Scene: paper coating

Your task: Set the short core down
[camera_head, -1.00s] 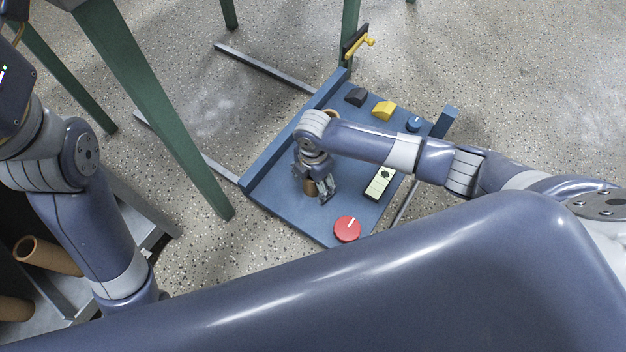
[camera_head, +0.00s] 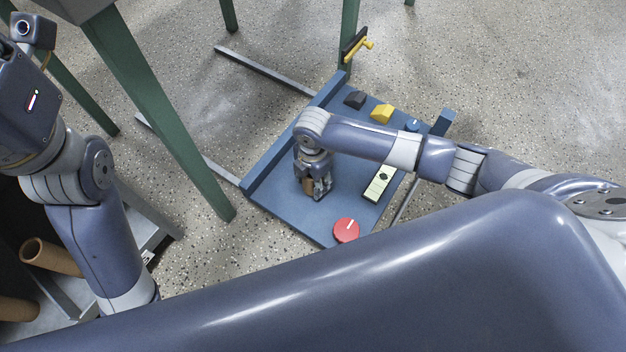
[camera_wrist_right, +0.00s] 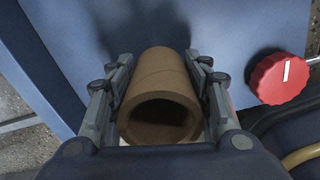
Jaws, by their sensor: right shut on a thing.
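The short core is a brown cardboard tube (camera_wrist_right: 160,78) in the right wrist view, its open end facing the camera. My right gripper (camera_wrist_right: 158,66) has a finger on each side of it and is shut on it. In the head view the gripper (camera_head: 318,190) points down over the blue panel (camera_head: 275,190), and a small part of the core (camera_head: 309,187) shows between its fingers. I cannot tell whether the core touches the panel. My left arm is at the left edge of the head view; its gripper is out of view.
The panel carries a red knob (camera_head: 346,230), a pale label plate (camera_head: 378,184), a yellow block (camera_head: 382,113), a black block (camera_head: 355,100) and a blue knob (camera_head: 412,125). Green legs (camera_head: 165,115) stand left. A cardboard tube (camera_head: 50,256) lies at the lower left.

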